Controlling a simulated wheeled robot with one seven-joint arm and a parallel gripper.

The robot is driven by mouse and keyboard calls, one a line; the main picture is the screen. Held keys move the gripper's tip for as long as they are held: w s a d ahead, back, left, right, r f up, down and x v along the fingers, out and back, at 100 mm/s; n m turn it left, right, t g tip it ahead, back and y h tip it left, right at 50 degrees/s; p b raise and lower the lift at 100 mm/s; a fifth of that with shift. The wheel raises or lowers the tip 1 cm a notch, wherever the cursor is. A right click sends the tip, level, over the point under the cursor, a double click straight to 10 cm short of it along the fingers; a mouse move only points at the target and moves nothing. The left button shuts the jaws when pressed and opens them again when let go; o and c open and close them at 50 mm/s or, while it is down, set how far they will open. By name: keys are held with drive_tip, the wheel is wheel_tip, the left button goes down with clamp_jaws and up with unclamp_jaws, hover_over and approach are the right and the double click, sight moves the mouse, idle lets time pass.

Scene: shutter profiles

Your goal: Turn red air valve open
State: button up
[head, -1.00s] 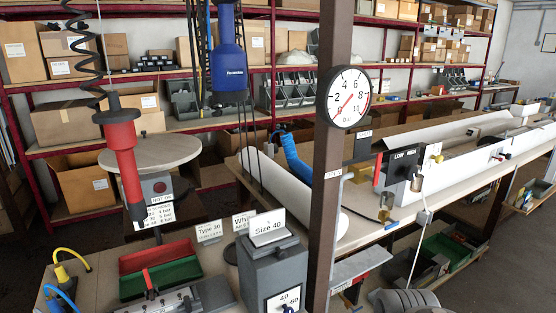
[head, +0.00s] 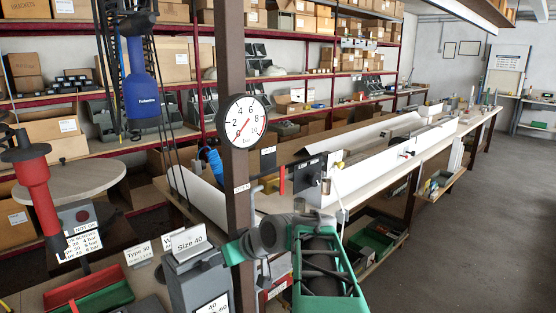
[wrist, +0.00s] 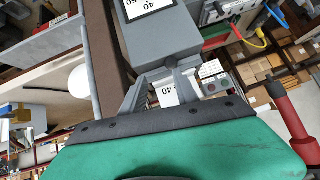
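The red valve lever (head: 282,180) stands upright on the bench behind the brown post, left of the dark LOW/HIGH box (head: 308,177). The pressure gauge (head: 245,121) on the post has its red needle near 0. My green and grey arm reaches in from the bottom of the head view, right of the post and well below and in front of the lever. My gripper (wrist: 163,88) shows two grey fingers apart in the wrist view, with nothing between them. Its fingertips are not clear in the head view. I cannot make out the lever in the wrist view.
The brown post (head: 233,185) stands close to my gripper. The grey Size 40 box (head: 197,270) is just left of it and fills the top middle of the wrist view (wrist: 160,38). A red hanging tool (head: 32,180) is at the left. Open floor lies at the right.

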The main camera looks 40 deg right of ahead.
drive_tip(key=d+r+t, duration=0.1)
drive_tip(key=d+r, duration=0.1)
drive_tip(key=d, duration=0.2)
drive_tip(key=d+r+t, duration=0.1)
drive_tip(key=d+r, duration=0.2)
drive_tip(key=d+r+t+p, duration=0.1)
drive_tip(key=d+r, duration=0.2)
drive_tip(key=d, duration=0.1)
drive_tip(key=shift+s+d+r+t, duration=0.2)
drive_tip(key=shift+s+d+t, duration=0.1)
drive_tip(key=shift+s+t, duration=0.1)
drive_tip(key=t+h+p, duration=0.1)
drive_tip(key=t+p, duration=0.1)
drive_tip(key=t, duration=0.3)
approach(283, 170)
drive_tip(key=w, duration=0.3)
drive_tip(key=shift+n, duration=0.3)
drive_tip(key=w, duration=0.2)
drive_tip(key=w+p, duration=0.1)
drive_tip(key=w, duration=0.1)
drive_tip(key=w+p, duration=0.1)
drive_tip(key=w, duration=0.2)
drive_tip(key=shift+a+r, duration=0.2)
drive_tip(key=shift+r, duration=0.15)
drive_tip(key=shift+w, duration=0.25)
drive_tip(key=shift+c, duration=0.4)
clamp_jaws()
drive_tip(key=shift+f, duration=0.1)
